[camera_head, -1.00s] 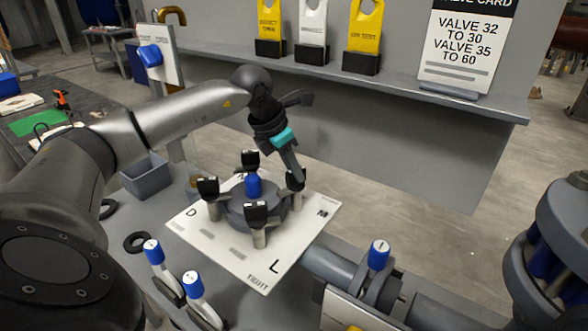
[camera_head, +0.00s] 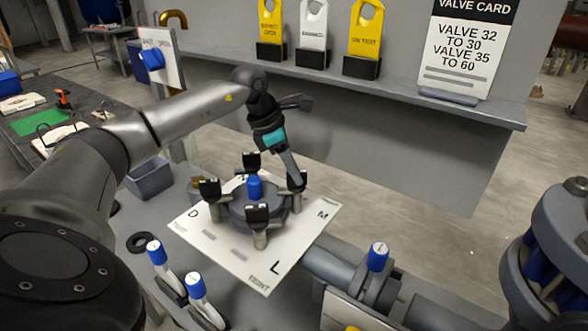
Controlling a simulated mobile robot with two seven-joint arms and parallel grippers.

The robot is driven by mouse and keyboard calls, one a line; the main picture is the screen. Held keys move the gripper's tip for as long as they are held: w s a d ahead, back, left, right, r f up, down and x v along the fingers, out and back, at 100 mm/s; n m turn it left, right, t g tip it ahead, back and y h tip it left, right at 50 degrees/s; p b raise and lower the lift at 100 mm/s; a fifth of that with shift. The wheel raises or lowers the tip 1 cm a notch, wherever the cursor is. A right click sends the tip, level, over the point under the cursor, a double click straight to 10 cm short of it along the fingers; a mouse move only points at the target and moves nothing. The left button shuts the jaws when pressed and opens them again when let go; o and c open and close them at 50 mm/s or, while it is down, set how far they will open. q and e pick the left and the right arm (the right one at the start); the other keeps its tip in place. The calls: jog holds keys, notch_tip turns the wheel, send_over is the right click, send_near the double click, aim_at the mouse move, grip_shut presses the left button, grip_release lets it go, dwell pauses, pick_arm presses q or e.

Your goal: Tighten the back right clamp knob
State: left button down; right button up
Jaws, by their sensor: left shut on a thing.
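The filter press (camera_head: 240,212) is a round dark grey body with a blue cap (camera_head: 254,187) in its middle. Black clamp knobs on pale posts stand around it: back (camera_head: 251,161), left (camera_head: 209,189), front (camera_head: 257,216) and right. The right knob (camera_head: 297,181) is the back right one by its place, and it is partly hidden by my gripper. My left gripper (camera_head: 295,176) reaches down from above and is shut on that knob. My right gripper is not in view.
The press stands on a white board (camera_head: 235,262) with letters. Blue-topped levers (camera_head: 157,252) stand in front, and a pipe with a blue-handled valve (camera_head: 378,257) is at the right. A shelf (camera_head: 400,90) with tags and a valve card (camera_head: 465,45) runs behind. A grey bin (camera_head: 150,178) is at the left.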

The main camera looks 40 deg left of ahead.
pick_arm(q)
jog(key=c, duration=0.8)
grip_release()
jog(key=shift+o, duration=0.2)
jog(key=p+v, duration=0.1)
jog(key=v, duration=1.4)
jog(key=shift+r, duration=0.1)
